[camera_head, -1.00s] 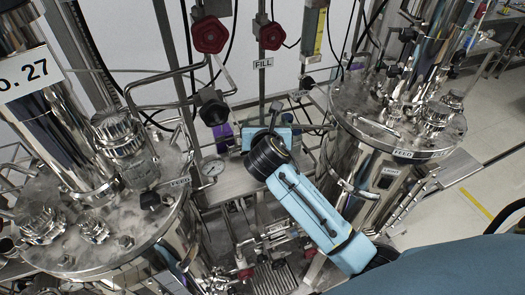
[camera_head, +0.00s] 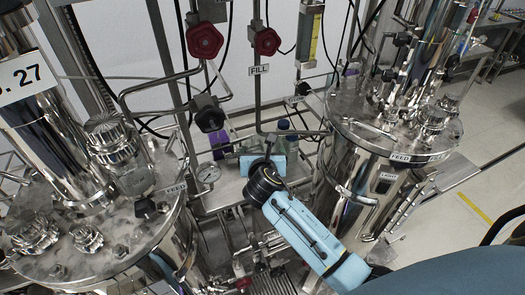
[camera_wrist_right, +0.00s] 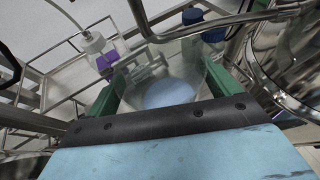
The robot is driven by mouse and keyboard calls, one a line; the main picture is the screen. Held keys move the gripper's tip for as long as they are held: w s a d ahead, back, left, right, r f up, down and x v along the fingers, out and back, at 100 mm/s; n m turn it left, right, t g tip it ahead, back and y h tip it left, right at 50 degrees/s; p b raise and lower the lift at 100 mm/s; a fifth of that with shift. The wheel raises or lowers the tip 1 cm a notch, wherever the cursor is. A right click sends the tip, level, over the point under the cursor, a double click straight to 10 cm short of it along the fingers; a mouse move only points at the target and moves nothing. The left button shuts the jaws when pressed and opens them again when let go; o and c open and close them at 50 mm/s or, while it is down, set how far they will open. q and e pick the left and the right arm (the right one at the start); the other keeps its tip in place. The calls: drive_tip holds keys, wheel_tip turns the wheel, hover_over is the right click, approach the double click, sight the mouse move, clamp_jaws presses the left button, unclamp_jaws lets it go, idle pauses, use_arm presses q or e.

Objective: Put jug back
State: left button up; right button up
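A translucent jug (camera_wrist_right: 160,62) with a pale blue round area low in it shows in the right wrist view. The green fingers of my right gripper (camera_wrist_right: 164,84) stand on both sides of it and appear to grip it. In the head view my right gripper (camera_head: 250,162) is over the metal shelf (camera_head: 226,192) between the two tanks. There the jug is largely hidden, and I cannot tell whether it touches the shelf. My left gripper is not in view.
A bottle with a purple label (camera_wrist_right: 103,62) and blue-capped bottles (camera_wrist_right: 213,30) stand beyond the jug. Steel tanks (camera_head: 90,225) (camera_head: 350,170) flank the shelf.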

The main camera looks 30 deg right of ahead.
drive_tip(key=shift+o, duration=1)
drive_tip(key=shift+r, duration=0.1)
drive_tip(key=v, duration=1.2)
drive_tip(key=shift+r, duration=0.15)
